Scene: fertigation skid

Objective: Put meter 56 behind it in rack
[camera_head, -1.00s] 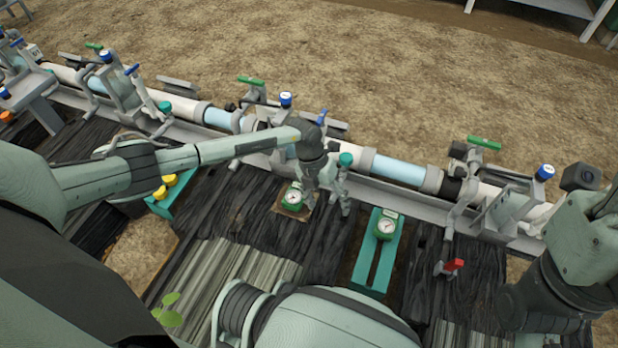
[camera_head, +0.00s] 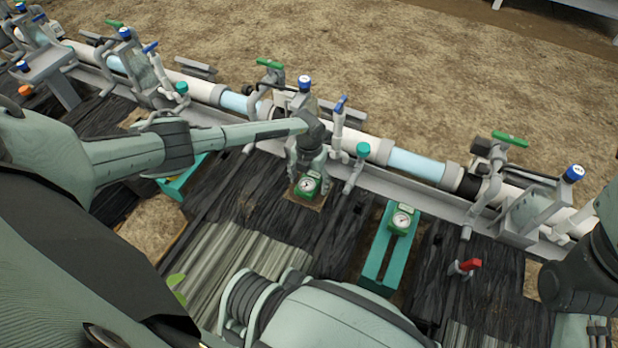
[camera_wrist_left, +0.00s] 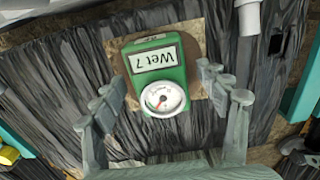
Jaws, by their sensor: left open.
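A green meter (camera_head: 308,185) with a white round dial stands on a small brown square patch of the dark plank floor. In the left wrist view the same meter (camera_wrist_left: 158,82) has a white label, upside down, that seems to read "Wet 7"; I see no 56. My left gripper (camera_head: 309,172) is open at this meter, with one finger on each side of it in the left wrist view and visible gaps. A teal rack (camera_head: 371,271) stands to the right, with another green meter (camera_head: 402,220) at its far end. My right gripper (camera_head: 597,330) is partly cut off at the lower right.
A pipe line (camera_head: 415,166) with valves and blue-capped fittings runs behind the meters. A red-handled valve (camera_head: 467,266) stands right of the rack. Another teal rack (camera_head: 187,180) with yellow items is partly hidden behind my left arm. Dark planks between the meter and the right rack are clear.

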